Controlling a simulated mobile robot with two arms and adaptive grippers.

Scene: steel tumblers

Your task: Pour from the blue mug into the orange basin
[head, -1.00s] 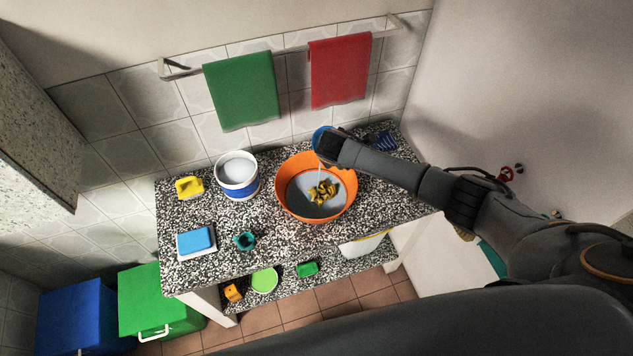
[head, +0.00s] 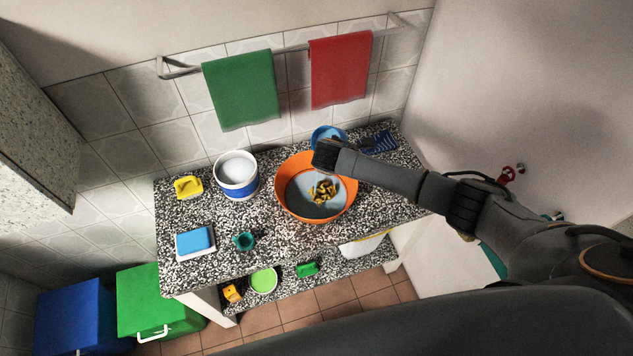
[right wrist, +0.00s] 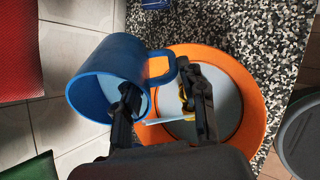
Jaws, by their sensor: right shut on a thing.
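The orange basin (head: 345,205) stands on the speckled counter, with grey-blue liquid and a cluster of yellow-brown pieces inside. It also shows in the right wrist view (right wrist: 250,85). The blue mug (head: 322,132) is above the basin's back rim, its pale inside partly visible from the head. In the right wrist view the mug (right wrist: 98,72) shows its handle towards the basin. My right gripper (head: 326,153) is shut on the mug near its handle side; its dark fingers (right wrist: 163,98) hide part of it. No stream shows in the head view. My left gripper is not in view.
A white-and-blue bucket (head: 237,188), yellow sponge (head: 188,187), blue sponge (head: 194,240) on a white dish and teal cup (head: 244,241) stand left of the basin. A blue rack (head: 379,142) lies at the back right. Green (head: 240,90) and red (head: 338,72) towels hang behind.

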